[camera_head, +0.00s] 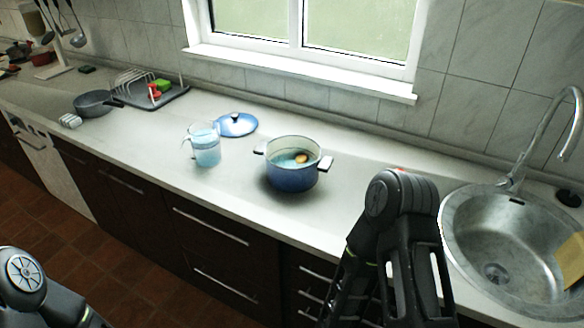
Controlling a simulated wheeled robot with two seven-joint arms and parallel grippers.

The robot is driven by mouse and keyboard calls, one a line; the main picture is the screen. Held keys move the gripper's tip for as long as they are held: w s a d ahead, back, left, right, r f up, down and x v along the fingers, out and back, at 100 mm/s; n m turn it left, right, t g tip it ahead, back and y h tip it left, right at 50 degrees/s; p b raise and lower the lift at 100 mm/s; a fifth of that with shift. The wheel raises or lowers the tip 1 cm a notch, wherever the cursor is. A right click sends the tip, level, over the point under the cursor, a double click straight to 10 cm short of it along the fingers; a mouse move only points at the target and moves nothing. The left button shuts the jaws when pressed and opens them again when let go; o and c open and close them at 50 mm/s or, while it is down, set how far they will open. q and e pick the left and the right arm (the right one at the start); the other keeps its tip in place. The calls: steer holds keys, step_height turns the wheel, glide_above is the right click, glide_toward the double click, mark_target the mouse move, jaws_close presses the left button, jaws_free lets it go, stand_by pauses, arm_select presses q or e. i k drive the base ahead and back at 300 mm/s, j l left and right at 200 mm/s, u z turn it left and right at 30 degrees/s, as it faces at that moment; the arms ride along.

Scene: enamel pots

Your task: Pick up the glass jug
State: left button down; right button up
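The glass jug (207,148) stands upright on the worktop, left of the blue pot, with bluish liquid in it. Its handle is on its left side. One black arm of mine comes in at the lower right, and its gripper (385,300) hangs in front of the counter, far to the right of the jug and apart from it. Its fingers point down and run toward the bottom edge, so their tips are not clearly shown. At the lower left only a part of my other arm shows, and its gripper is out of view.
A blue enamel pot (292,172) with something orange inside stands right of the jug. Its blue lid (236,124) lies behind. A grey pan (95,103) and a dish rack (150,92) are farther left. A round sink (510,240) is at right. The worktop's front edge is clear.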

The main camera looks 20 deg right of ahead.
mark_target(203, 137)
steer(key=i+j, duration=0.1)
steer(key=j, duration=0.85)
steer(key=i+j, duration=0.15)
steer(key=j, duration=0.35)
steer(key=z, duration=1.55)
